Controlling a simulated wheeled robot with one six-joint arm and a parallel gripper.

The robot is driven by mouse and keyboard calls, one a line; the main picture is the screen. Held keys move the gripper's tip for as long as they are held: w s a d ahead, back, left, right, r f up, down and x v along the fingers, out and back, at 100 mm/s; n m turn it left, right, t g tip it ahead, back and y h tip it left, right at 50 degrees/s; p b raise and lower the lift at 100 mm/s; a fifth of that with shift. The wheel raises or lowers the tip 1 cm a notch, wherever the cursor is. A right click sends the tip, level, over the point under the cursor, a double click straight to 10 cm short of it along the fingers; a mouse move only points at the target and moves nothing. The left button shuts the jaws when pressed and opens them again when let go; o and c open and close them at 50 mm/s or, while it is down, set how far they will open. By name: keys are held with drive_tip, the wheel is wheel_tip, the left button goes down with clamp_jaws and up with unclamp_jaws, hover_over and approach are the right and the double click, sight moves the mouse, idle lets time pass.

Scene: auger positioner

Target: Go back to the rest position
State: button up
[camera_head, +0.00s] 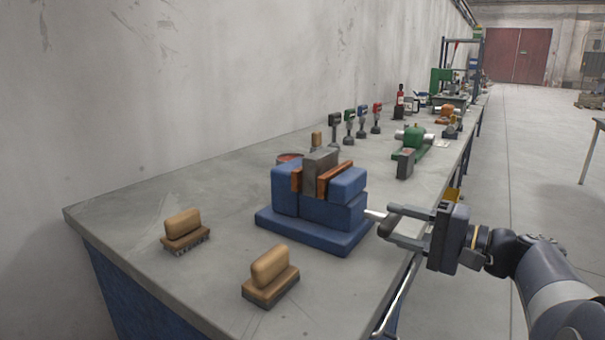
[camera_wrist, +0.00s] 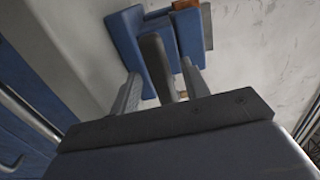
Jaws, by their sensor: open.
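A blue vise (camera_head: 335,213) stands on the workbench, with a grey block (camera_head: 318,172) between its orange jaw faces. A pale handle (camera_head: 374,214) sticks out of its right side. My gripper (camera_head: 389,221) is at that handle, at the bench's right edge, with its jaws apart. In the wrist view, my gripper (camera_wrist: 160,72) has one finger on each side of the dark grey handle (camera_wrist: 155,62), and the blue vise (camera_wrist: 128,30) lies beyond. Gaps show beside the handle, but I cannot tell whether a finger touches it.
Two brushes (camera_head: 185,230) (camera_head: 270,278) lie on the bench left and front of the vise. A green machine (camera_head: 413,138) and several small upright tools (camera_head: 350,122) stand farther back. A wall borders the bench's left. The floor (camera_head: 540,170) right of the bench is open.

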drive_tip(key=shift+x, duration=0.9)
drive_tip(key=shift+a+r+p, duration=0.1)
drive_tip(key=shift+r+p, duration=0.15)
drive_tip(key=shift+p, duration=0.3)
drive_tip(key=m+p, duration=0.5)
drive_tip(key=p, duration=0.1)
drive_tip(key=shift+r, duration=0.1)
drive_tip(key=shift+m+p, duration=1.05)
drive_tip(key=shift+m, duration=0.15)
drive_tip(key=shift+f, duration=0.2)
